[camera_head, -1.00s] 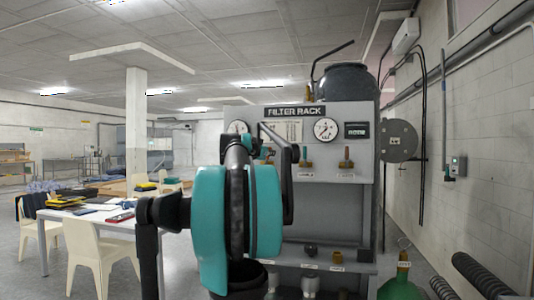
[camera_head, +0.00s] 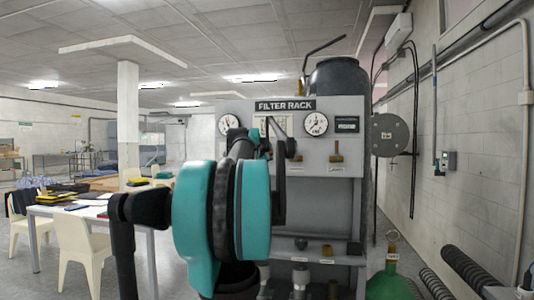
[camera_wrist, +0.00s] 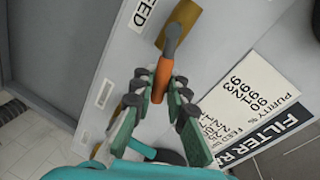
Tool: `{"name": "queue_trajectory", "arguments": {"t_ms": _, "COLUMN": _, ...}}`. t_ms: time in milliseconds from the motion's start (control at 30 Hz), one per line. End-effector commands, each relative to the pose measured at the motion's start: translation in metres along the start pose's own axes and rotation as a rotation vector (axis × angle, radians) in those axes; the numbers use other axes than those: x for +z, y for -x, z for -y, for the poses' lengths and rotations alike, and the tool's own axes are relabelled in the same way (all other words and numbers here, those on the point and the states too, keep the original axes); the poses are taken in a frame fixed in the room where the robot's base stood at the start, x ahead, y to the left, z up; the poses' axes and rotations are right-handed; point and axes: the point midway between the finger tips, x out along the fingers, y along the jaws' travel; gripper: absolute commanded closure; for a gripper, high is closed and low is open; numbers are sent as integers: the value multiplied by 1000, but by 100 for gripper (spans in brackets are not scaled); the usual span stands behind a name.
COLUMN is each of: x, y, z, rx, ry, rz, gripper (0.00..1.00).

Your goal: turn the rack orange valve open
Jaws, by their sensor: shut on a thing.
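In the wrist view the orange valve handle (camera_wrist: 162,82) stands between the fingertips of my gripper (camera_wrist: 157,90), which is shut on it. A grey lever part (camera_wrist: 172,42) and a brass valve body (camera_wrist: 182,24) lie just beyond, on the grey rack panel. In the head view the filter rack (camera_head: 345,110) is ahead. My teal arm covers its left part and hides the gripped valve and most of my gripper.
Two other brass valves (camera_head: 336,153) sit on the rack to the right of my arm. Round gauges (camera_head: 316,124) are above. A table (camera_head: 95,212) with chairs is at the left.

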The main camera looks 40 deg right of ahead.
Motion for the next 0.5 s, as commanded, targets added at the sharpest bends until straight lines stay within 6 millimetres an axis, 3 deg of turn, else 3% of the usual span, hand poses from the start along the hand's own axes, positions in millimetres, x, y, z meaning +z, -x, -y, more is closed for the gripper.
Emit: {"name": "queue_trajectory", "arguments": {"t_ms": 500, "x": 5, "y": -3, "z": -16, "rx": 1, "ry": -304, "rz": 59, "gripper": 100}}
